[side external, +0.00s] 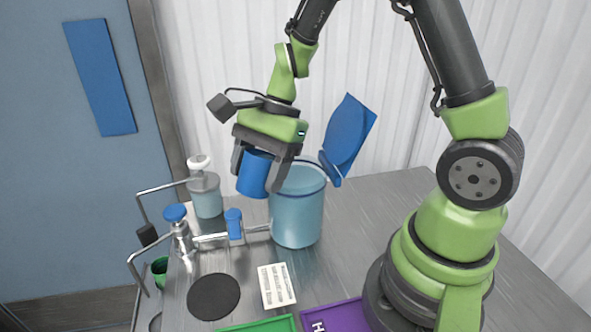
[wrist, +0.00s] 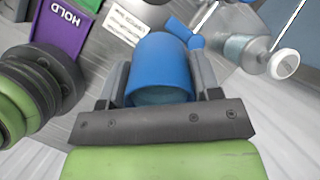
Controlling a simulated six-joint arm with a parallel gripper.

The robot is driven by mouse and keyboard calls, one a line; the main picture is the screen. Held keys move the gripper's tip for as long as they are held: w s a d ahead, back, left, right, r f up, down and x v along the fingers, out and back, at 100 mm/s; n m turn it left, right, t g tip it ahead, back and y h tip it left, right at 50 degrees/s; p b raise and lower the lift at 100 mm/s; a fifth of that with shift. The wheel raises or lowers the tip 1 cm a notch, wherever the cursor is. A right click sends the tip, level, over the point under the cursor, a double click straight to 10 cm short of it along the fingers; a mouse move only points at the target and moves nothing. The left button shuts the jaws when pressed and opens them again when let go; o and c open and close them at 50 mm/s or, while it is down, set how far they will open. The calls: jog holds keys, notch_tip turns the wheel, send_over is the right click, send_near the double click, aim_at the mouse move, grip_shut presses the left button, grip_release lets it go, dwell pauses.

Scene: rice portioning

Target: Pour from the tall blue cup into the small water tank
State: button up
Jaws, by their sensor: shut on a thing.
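The tall blue cup (side external: 254,173) is held between the fingers of my gripper (side external: 262,170). It leans slightly in the side view, with its lower end clear of the table. In the wrist view the cup (wrist: 162,62) fills the space between both fingers (wrist: 162,85), and a dull teal surface shows at its near end. A translucent blue tank (side external: 297,212), which I take for the water tank, stands just right of the cup. Its blue lid (side external: 347,135) is raised. The cup and a finger overlap the tank's upper left edge; I cannot tell whether they touch it.
A smaller container (side external: 207,195) with a white knob stands at the left. A metal pipe with a blue valve (side external: 234,224) runs left of the tank. A black disc (side external: 214,297), a white label card (side external: 276,286), a green tray (side external: 262,325) and a purple tray (side external: 338,315) lie in front.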

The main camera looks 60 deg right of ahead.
aim_at(264, 155)
jog(key=shift+s+d+r+y, duration=0.1)
jog(key=shift+d+r+y, duration=0.4)
jog(key=shift+r, duration=0.2)
jog(key=shift+s+d+r+y, duration=0.1)
jog(key=shift+d+r+y, duration=0.25)
jog(key=shift+r+y, duration=0.3)
dwell(1.3)
jog(key=shift+d+f+t+y, duration=0.25)
jog(key=shift+f+t+y, duration=0.25)
jog(key=shift+y, duration=0.45)
dwell(1.0)
jog(key=shift+f+y, duration=0.4)
jog(key=shift+y, duration=0.4)
dwell(0.8)
jog(key=shift+d+r+t+y, duration=0.1)
jog(key=shift+r+t+y, duration=0.35)
jog(key=shift+r, duration=1.2)
